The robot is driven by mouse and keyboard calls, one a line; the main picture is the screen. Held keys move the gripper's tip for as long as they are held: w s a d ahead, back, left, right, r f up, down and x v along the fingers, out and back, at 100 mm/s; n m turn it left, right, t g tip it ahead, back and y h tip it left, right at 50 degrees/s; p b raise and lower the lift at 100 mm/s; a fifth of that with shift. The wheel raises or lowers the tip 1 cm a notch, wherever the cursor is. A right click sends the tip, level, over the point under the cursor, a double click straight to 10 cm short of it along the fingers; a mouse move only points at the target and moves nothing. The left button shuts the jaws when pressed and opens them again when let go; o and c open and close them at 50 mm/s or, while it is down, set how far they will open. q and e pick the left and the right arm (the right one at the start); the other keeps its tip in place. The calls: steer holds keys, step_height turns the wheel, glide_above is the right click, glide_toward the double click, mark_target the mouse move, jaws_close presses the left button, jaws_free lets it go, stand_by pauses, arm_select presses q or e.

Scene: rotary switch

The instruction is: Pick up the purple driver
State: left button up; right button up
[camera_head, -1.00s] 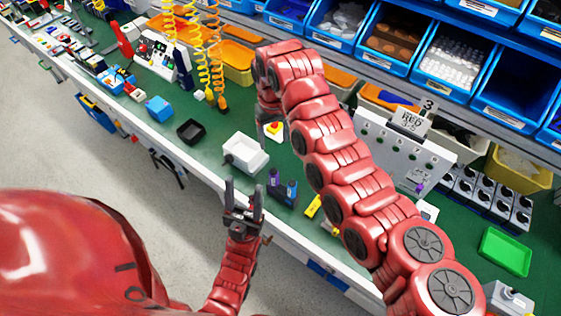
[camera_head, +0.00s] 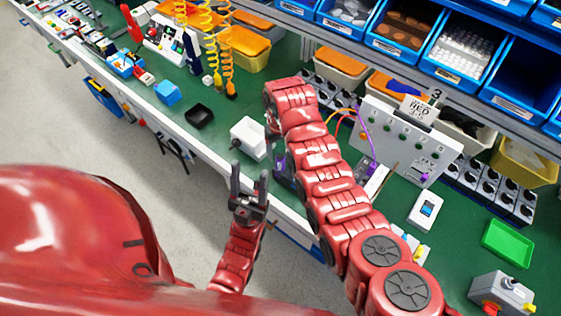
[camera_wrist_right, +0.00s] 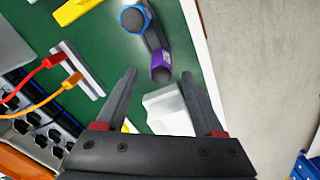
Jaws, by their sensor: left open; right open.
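The purple driver (camera_wrist_right: 160,67) shows in the right wrist view as a short purple end in a dark holder (camera_wrist_right: 152,42), beside a blue-ringed driver (camera_wrist_right: 133,18). My right gripper (camera_wrist_right: 160,74) is open, and the purple end appears between its fingertips. I cannot tell the remaining distance in depth, and the jaws are not closed on it. In the head view a bit of purple (camera_head: 281,161) shows beside my right arm, which hides most of the holder and my right gripper. My left gripper (camera_head: 250,172) is open and empty, at the bench's front edge.
A white box (camera_head: 248,137) and a black tray (camera_head: 199,116) stand left of my right arm. A grey test panel (camera_head: 390,140) with cables stands behind it. A green tray (camera_head: 508,243) lies to the right. A white block (camera_wrist_right: 168,110) shows between my right fingers.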

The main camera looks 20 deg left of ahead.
mark_target(280, 167)
step_height(280, 167, down, 2)
steer(key=shift+s+f+p, duration=0.1)
steer(key=shift+f+p, duration=0.1)
steer(key=shift+p, duration=0.55)
steer(key=shift+f, duration=1.1)
jaws_close()
